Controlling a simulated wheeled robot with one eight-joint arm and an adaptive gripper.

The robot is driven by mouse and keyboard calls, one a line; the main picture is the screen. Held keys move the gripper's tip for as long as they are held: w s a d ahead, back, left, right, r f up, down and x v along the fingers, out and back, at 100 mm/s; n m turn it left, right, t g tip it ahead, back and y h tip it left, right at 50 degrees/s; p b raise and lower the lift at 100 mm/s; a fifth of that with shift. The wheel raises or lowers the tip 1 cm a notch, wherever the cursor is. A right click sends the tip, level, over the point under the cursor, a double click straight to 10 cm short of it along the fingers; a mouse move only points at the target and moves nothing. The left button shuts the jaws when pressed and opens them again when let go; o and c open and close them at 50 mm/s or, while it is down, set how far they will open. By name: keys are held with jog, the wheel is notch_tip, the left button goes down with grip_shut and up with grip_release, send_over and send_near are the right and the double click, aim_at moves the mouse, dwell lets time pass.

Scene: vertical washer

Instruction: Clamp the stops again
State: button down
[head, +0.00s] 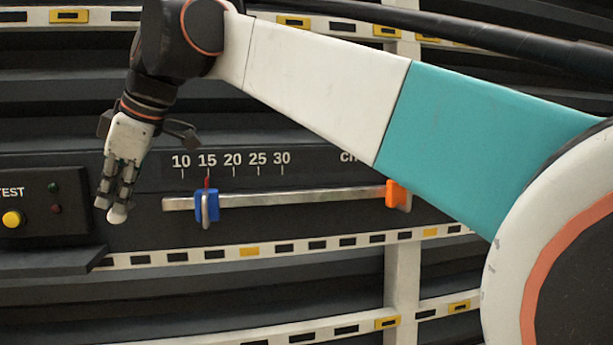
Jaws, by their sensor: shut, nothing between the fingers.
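A blue stop (207,205) sits on the metal rail (300,197), with a metal ring or lever on its front. Its red pointer (207,183) stands at the 15 mark of the scale (232,161). An orange stop (397,194) sits at the right part of the rail, close to my arm's lower edge. My gripper (112,212) points down, left of the blue stop and apart from it, with its fingers together and nothing held. I cannot tell whether either stop is clamped. Part of the lettering right of the scale is hidden behind my arm.
A test box (30,204) with a yellow button (12,219) and two small lamps stands at the left, close to my gripper, on a dark ledge (50,259). Slotted white strips (300,246) and a pale upright post (402,270) cross the dark ribbed wall.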

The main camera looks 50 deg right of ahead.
jog(key=shift+s+a+f+n+t+h+b, duration=0.2)
jog(key=shift+f+t+b, duration=0.15)
jog(key=shift+f, duration=0.2)
jog(key=shift+s+a+f+n+t+h+b, duration=0.1)
jog(key=shift+s+f+t+h+b, duration=0.1)
jog(key=shift+f+t+b, duration=0.25)
jog(key=shift+d+r+p, duration=0.15)
jog(key=shift+r+p, duration=0.05)
jog(key=shift+p, duration=0.1)
jog(key=shift+w+d+r+p, duration=0.15)
jog(key=shift+w+r+p, duration=0.15)
jog(key=shift+r+p, duration=0.45)
jog(key=shift+r, duration=0.1)
